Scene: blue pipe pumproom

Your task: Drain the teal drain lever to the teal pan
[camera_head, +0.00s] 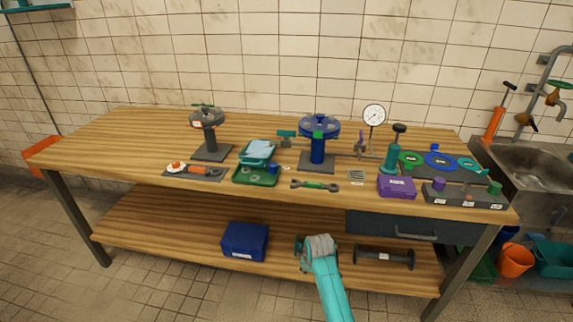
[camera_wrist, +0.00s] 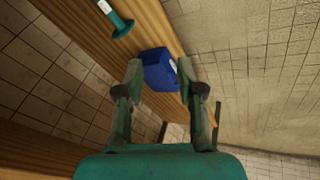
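A small teal lever-like piece (camera_head: 287,134) sits beside the left side of the blue handwheel valve (camera_head: 318,130); I take it for the drain lever. A teal pan (camera_head: 258,150) is on the bench left of the valve, at the back of a green tray (camera_head: 248,180). My gripper (camera_head: 316,243) is in front of the bench, below the top's front edge and well away from the lever and pan. In the wrist view my gripper (camera_wrist: 160,68) is open with nothing between its fingertips. Lever and pan are not in the wrist view.
A blue box (camera_head: 245,241) and a dark spool (camera_head: 384,257) are on the lower shelf; the box also shows beyond my fingers (camera_wrist: 158,70). A wrench (camera_head: 314,185), purple box (camera_head: 397,187), gauge (camera_head: 374,116) and grey valve (camera_head: 208,130) crowd the bench. Its left end is clear.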

